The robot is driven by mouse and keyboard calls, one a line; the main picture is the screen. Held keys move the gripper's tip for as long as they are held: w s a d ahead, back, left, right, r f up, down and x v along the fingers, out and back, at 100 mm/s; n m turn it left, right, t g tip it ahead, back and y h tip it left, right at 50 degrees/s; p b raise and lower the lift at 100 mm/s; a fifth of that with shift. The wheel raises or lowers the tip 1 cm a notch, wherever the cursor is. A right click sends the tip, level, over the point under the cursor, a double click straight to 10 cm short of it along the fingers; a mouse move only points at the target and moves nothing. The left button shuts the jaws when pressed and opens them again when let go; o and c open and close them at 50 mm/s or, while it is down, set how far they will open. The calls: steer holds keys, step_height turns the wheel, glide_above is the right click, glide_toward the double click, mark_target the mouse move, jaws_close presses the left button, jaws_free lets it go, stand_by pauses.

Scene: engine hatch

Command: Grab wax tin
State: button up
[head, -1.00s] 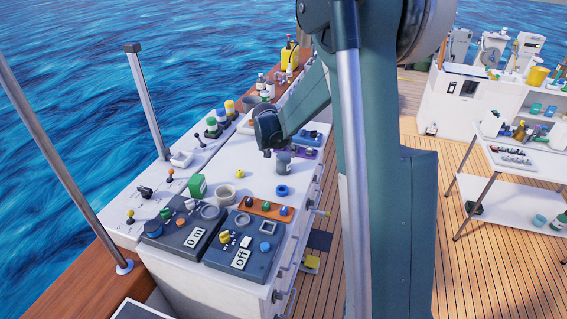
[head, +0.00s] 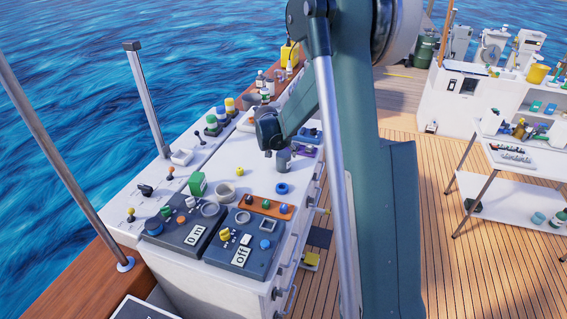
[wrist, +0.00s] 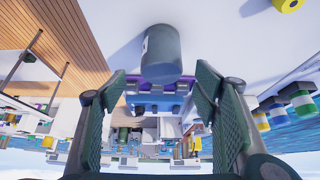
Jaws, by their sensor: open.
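A grey-blue cylindrical tin (head: 284,160) stands upright on the white counter, and I take it for the wax tin. It also shows in the wrist view (wrist: 161,55), upside down in that picture, with a pale label edge on its left side. My gripper (wrist: 160,88) is open, with one green padded finger at each side of the picture. The tin lines up with the gap between the fingers, and nothing is gripped. In the head view the dark wrist is just above and left of the tin; the fingers are too small to make out.
A blue ring (head: 282,188) and a small yellow piece (head: 240,171) lie near the tin. A purple tray (head: 305,151) is behind it. White counter around the tin is partly clear.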

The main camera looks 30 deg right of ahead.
mark_target(283, 155)
steer(key=shift+w+d+f, duration=0.15)
steer(key=shift+f, duration=0.25)
steer(key=shift+x, duration=2.6)
steer(key=shift+c, duration=0.3)
steer(key=c, duration=1.1)
